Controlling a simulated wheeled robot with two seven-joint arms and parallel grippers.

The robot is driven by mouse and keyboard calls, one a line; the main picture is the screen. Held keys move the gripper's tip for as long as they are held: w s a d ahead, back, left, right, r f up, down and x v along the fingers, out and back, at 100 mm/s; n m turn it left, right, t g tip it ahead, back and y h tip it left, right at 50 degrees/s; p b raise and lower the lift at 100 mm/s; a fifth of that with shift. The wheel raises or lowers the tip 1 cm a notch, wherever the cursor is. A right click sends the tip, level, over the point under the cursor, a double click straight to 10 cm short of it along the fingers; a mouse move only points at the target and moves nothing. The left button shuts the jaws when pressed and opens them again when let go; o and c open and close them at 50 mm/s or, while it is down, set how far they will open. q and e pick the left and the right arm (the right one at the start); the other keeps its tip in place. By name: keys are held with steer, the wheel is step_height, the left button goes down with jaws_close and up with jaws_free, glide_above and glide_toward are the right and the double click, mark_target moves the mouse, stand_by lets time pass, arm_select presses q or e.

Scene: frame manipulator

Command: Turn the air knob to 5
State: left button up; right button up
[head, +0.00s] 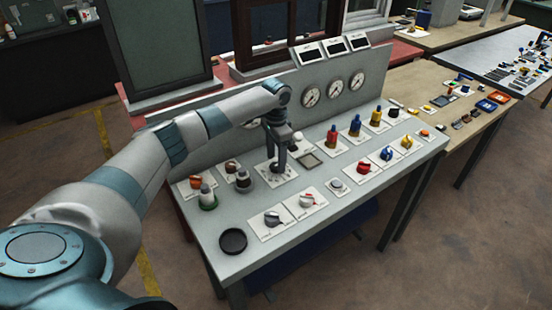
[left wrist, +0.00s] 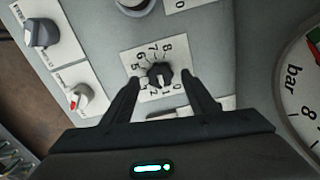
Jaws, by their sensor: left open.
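The air knob (left wrist: 160,74) is a small black dial knob on a white plate printed with numbers around it, seen in the left wrist view. I cannot clearly tell which number it points at. In the head view its white plate (head: 270,168) lies on the grey panel, and my gripper mostly hides the knob. My left gripper (head: 279,160) points down over this plate. In the left wrist view the left gripper (left wrist: 161,80) is open, with its fingertips on either side of the knob; I cannot tell whether they touch it. My right gripper is out of view.
A red-marked knob (head: 305,200) is in front. A round gauge (head: 311,96) sits on the upright back panel. Blue, red and yellow controls stand to the right.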

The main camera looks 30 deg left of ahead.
arm_select(q)
steer(key=shift+f, duration=0.85)
steer(key=c, duration=1.1)
steer(key=shift+o, duration=0.4)
